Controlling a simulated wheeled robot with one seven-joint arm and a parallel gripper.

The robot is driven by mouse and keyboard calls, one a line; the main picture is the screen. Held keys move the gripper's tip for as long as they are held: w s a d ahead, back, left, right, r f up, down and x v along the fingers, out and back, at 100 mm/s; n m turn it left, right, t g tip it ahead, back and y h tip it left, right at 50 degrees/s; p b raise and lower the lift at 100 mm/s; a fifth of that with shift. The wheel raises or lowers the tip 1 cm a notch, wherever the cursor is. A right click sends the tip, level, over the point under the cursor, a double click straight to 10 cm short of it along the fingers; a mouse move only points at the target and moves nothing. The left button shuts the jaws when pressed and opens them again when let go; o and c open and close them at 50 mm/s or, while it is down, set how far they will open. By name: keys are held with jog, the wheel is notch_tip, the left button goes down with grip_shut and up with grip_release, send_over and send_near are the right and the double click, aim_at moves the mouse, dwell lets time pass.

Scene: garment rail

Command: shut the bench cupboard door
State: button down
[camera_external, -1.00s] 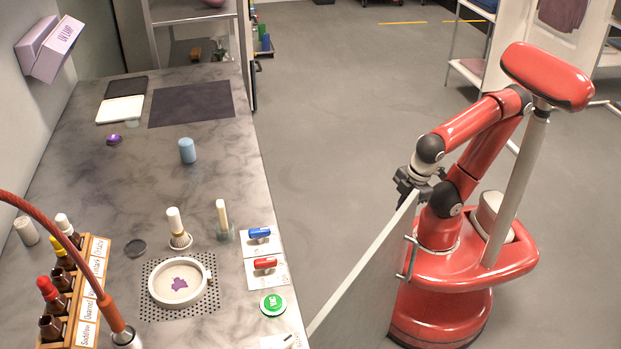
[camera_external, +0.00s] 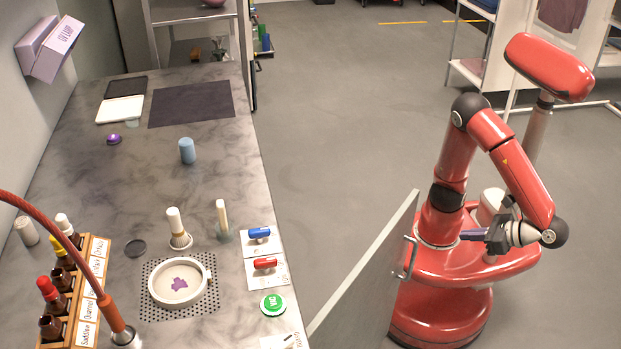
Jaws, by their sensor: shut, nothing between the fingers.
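The bench cupboard door (camera_external: 365,275) is a grey panel that stands swung open, out from the front of the bench (camera_external: 235,155) at the lower middle. A metal bar handle (camera_external: 405,257) is on its right face, close to its free edge. My gripper (camera_external: 465,235) is to the right of the door, on the handle side, apart from both door and handle. It points left toward the door. Its fingers look closed with nothing between them. The door's hinge side and the cupboard's inside are hidden below the picture.
The bench top holds a white dish (camera_external: 182,282), a blue cylinder (camera_external: 187,150), a wooden bottle rack (camera_external: 85,295) and two switches, blue (camera_external: 259,233) and red (camera_external: 265,264). The floor (camera_external: 340,120) beyond the door is clear. A rail with garments stands at the back right.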

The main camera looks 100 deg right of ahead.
jog(key=r+b+x, duration=0.1)
jog(key=b+x, duration=0.8)
jog(key=x, duration=0.4)
jog(key=shift+w+d+r+b, duration=0.3)
jog(key=shift+w+d, duration=0.1)
jog(key=shift+d, duration=0.1)
jog(key=w+d+n+p, duration=0.1)
jog(key=w+d, duration=0.5)
jog(key=w, duration=0.5)
jog(key=w+d+n+t+y+p, duration=0.1)
jog(key=w+d+p, duration=0.1)
jog(key=w+d, duration=0.5)
jog(key=w+d+y+p, duration=0.1)
jog(key=w+d, duration=0.6)
jog(key=w, duration=0.9)
jog(key=shift+w+n+t+p, duration=0.2)
jog(key=shift+n+t+p, duration=0.2)
jog(key=shift+p, duration=0.15)
jog(key=shift+d, duration=0.1)
